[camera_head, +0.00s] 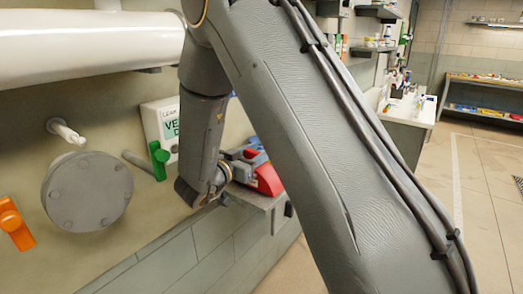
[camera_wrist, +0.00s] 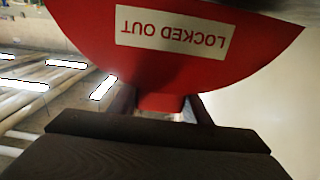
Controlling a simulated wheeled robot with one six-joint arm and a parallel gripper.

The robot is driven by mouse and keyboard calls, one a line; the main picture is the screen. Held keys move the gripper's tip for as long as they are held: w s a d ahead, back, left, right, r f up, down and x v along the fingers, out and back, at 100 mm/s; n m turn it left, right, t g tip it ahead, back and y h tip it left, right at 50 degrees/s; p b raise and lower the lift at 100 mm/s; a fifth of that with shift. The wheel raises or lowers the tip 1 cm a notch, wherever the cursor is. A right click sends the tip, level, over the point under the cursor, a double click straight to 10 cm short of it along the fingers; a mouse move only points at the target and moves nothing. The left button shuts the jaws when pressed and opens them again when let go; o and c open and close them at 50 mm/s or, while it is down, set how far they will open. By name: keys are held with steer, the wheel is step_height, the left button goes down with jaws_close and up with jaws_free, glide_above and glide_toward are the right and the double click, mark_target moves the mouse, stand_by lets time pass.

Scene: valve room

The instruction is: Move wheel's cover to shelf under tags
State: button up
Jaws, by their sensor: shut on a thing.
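The wheel's cover is red with a white "LOCKED OUT" label, upside down in the wrist view (camera_wrist: 180,45); it also shows in the head view (camera_head: 268,180), partly behind my arm. My gripper (camera_wrist: 160,108) is shut on the cover's narrow red tab. In the head view my gripper (camera_head: 240,164) is near the wall, above the end of a grey ledge (camera_head: 255,199). I cannot tell whether the cover touches the ledge. The uncovered wheel and the tags cannot be made out.
A white pipe (camera_head: 90,45) runs along the wall above. A round grey flange (camera_head: 87,191), an orange handle (camera_head: 15,224), a green handle (camera_head: 159,160) and a display box (camera_head: 163,122) are left of my gripper. Open floor (camera_head: 490,185) lies right.

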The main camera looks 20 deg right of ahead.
steer(key=shift+w+a+f, duration=0.1)
steer(key=shift+f, duration=0.05)
steer(key=o, duration=1.2)
